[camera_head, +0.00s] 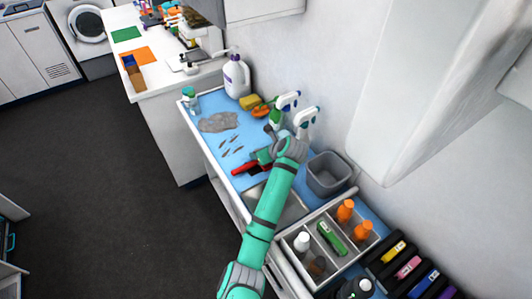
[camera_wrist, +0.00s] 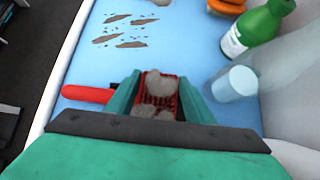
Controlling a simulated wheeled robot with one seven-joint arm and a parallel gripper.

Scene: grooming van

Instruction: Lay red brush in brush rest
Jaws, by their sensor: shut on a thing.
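The red brush (camera_wrist: 88,95) has a red handle pointing left and a red bristle head with grey fluff on it. My gripper (camera_wrist: 160,97) is shut on the brush, with one green finger on each side of its head, over the blue worktop. In the head view the red handle (camera_head: 245,168) sticks out to the left of my gripper (camera_head: 262,158). I cannot tell whether the brush touches the worktop. I cannot make out a brush rest for certain; a divided grey caddy (camera_head: 292,238) stands nearer, holding bottles and a green object (camera_head: 331,238).
A grey bin (camera_head: 328,174) stands right of my gripper. Spray bottles (camera_head: 306,122), an orange item (camera_head: 262,110), a yellow sponge (camera_head: 250,101) and a white jug (camera_head: 236,76) line the wall. Grey fluff (camera_head: 219,122) and brown marks (camera_wrist: 131,31) lie on the blue worktop (camera_head: 215,103).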

